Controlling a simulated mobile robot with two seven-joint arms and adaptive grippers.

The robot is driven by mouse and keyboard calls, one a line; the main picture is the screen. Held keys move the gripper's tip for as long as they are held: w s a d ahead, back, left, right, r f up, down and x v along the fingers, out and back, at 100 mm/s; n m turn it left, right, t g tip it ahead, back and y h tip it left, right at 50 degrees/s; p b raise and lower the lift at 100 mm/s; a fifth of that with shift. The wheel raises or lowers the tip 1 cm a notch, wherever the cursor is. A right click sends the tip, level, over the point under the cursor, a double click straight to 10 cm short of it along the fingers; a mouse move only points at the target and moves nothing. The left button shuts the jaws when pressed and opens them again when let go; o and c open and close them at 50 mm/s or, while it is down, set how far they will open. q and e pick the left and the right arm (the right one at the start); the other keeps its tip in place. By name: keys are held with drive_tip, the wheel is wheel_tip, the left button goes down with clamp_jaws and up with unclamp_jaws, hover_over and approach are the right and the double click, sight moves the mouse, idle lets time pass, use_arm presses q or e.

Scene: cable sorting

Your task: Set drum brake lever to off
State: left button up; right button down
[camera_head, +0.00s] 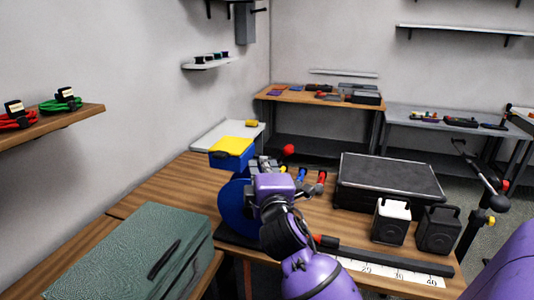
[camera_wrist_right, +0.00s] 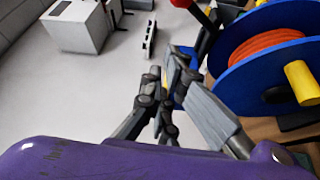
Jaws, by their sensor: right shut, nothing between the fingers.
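A cable drum with blue flanges (camera_head: 234,208) stands on the wooden table, partly hidden behind my purple right arm. In the right wrist view the drum (camera_wrist_right: 262,88) shows orange cable wound between its flanges. A red knob (camera_head: 288,149) stands up beyond my gripper; in the wrist view a red knob (camera_wrist_right: 181,3) on a dark lever is at the top edge, near the drum. My right gripper (camera_head: 264,163) is shut and empty beside the drum; it also shows in the wrist view (camera_wrist_right: 170,72), apart from the knob. My left gripper is out of view.
A blue bin with a yellow lid (camera_head: 232,147) stands behind the drum. A black case (camera_head: 388,179), two small boxes (camera_head: 392,221) and a ruler strip (camera_head: 390,271) lie to the right. A green case (camera_head: 135,252) is front left. A yellow handle (camera_wrist_right: 302,82) sticks out from the drum.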

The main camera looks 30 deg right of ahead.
sight(281, 158)
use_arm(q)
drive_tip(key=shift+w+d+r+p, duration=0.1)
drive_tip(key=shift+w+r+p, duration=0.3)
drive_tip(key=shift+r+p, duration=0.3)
use_arm(e)
drive_tip(key=w+d, duration=0.6)
drive_tip(key=shift+w+f, duration=0.2)
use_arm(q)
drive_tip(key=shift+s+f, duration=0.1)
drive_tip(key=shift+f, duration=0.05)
use_arm(e)
drive_tip(key=shift+d, duration=0.1)
